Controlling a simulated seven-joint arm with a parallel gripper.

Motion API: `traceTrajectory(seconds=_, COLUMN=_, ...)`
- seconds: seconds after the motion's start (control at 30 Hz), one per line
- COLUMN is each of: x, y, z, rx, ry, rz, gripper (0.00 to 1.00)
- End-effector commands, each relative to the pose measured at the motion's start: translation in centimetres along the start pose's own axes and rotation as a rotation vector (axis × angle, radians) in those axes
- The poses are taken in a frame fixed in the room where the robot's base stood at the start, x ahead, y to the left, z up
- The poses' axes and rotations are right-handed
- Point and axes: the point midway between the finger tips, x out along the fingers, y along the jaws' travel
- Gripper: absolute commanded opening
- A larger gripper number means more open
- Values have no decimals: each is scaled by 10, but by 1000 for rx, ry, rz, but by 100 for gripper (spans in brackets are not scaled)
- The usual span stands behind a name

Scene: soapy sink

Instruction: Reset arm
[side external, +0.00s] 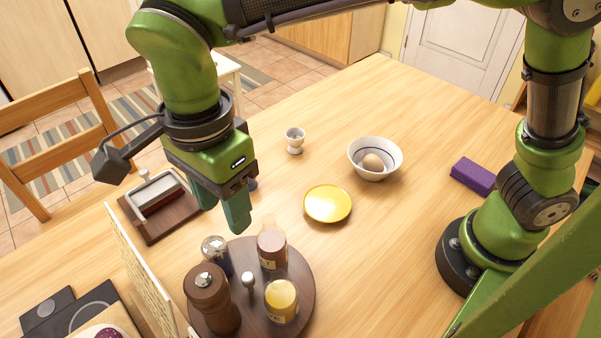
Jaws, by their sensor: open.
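My gripper (222,212) shows in the side external view, left of the middle. It points down and its two green fingers are apart, with nothing seen between them. It hangs above the wooden table (400,250), near the back of a round wooden tray (307,306). My arm reaches over the table from its base at the right. A small dark round thing beside the fingers is mostly hidden by them.
The tray holds a brown pepper mill (212,300), a yellow-lidded jar (281,300) and other shakers. A yellow plate (327,204), a white bowl (362,148) with an egg (373,163), an egg cup (294,140) and a purple block (473,176) stand apart.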

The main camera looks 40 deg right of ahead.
Motion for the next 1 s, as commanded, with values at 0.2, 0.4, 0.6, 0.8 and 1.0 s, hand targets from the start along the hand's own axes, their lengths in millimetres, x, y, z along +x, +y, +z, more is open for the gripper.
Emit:
traceTrajectory(seconds=0.2, x=14, y=4, z=-25, rx=-530, ry=-44, rz=-43, gripper=48)
traceTrajectory(seconds=0.4, x=-2, y=5, z=-110, rx=-961, ry=-80, rz=-222, gripper=48)
traceTrajectory(seconds=0.6, x=-11, y=29, z=-205, rx=-1212, ry=33, rz=-455, gripper=48)
traceTrajectory(seconds=0.8, x=-9, y=61, z=-271, rx=-1202, ry=206, rz=-595, gripper=48)
traceTrajectory(seconds=1.0, x=-18, y=77, z=-302, rx=-1065, ry=286, rz=-649, gripper=48)
